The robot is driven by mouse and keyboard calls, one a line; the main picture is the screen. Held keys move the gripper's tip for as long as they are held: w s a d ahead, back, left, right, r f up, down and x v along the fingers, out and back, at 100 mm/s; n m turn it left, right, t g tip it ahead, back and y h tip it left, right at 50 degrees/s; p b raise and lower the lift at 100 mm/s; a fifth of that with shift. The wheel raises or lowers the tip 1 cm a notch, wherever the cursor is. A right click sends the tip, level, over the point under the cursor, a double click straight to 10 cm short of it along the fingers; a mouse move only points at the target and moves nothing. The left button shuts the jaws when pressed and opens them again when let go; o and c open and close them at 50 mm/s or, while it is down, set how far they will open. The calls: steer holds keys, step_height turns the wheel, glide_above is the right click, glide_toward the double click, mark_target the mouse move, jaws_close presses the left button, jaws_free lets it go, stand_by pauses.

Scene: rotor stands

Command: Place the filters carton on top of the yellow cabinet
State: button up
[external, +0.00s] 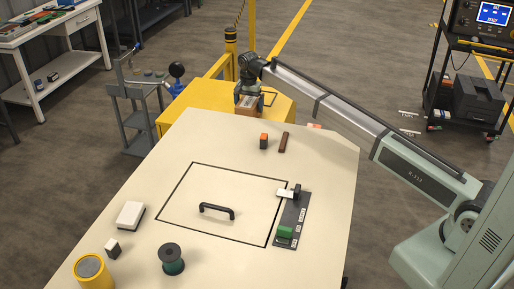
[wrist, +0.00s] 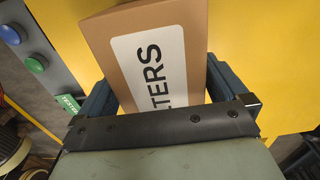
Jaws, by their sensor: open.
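The filters carton is a brown box with a white label reading "LTERS" in the visible part; it shows large in the wrist view (wrist: 105,35) and small in the external view (external: 246,107). It is at the top of the yellow cabinet (external: 185,108), whose yellow surface (wrist: 265,60) surrounds it in the wrist view. My gripper (external: 248,93) is open, its dark fingers on either side of the carton. The gripper's crossbar hides the carton's near part. I cannot tell whether the fingers touch it or whether its underside rests fully on the cabinet.
The cream table (external: 325,160) stands in front of the cabinet. It holds an orange-topped block (external: 264,141), a brown bar (external: 283,142), a black handle (external: 217,211) and a spool (external: 172,259). A yellow post (external: 230,45) stands behind the cabinet. A grey panel with buttons (wrist: 38,63) is beside the carton.

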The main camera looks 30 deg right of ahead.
step_height(320, 180, up, 12)
steer(key=shift+f, duration=0.1)
stand_by(0.4)
